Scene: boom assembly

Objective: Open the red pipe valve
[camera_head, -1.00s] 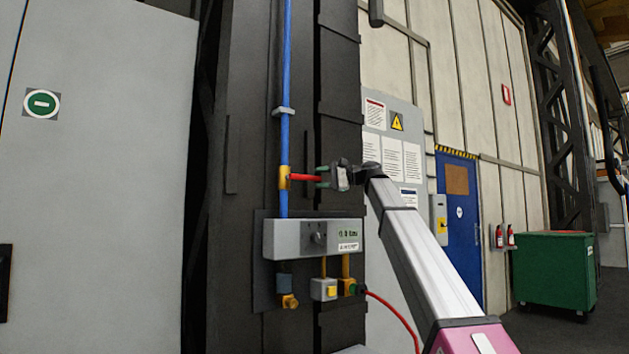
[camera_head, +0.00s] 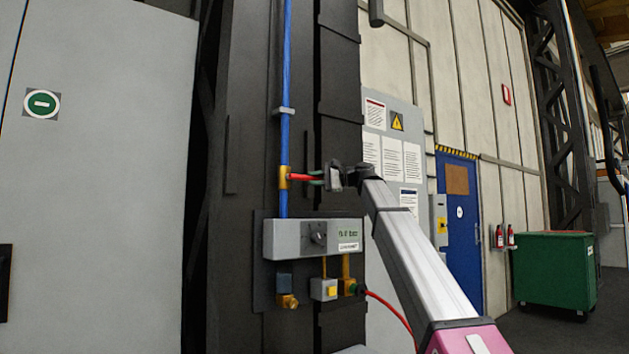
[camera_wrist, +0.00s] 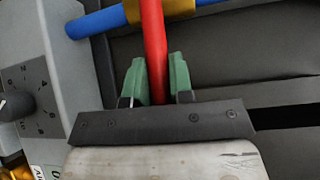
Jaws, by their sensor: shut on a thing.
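The red valve handle (camera_head: 299,178) sticks out to the right, level, from a brass valve body (camera_head: 284,178) on the vertical blue pipe (camera_head: 286,140). My gripper (camera_head: 316,178) is at the handle's free end. In the wrist view the red handle (camera_wrist: 153,45) runs between the two green fingertips of my gripper (camera_wrist: 156,80), which are shut around it. The blue pipe (camera_wrist: 97,22) and the brass valve body (camera_wrist: 176,9) show at the top of the wrist view. The far end of the handle is hidden by the gripper's dark body.
A grey control box (camera_head: 312,239) with a dark knob is mounted just below the handle. Brass fittings and a red hose (camera_head: 392,306) are under it. A dark steel column (camera_head: 250,120) stands behind the pipe. Space in front of the column looks clear.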

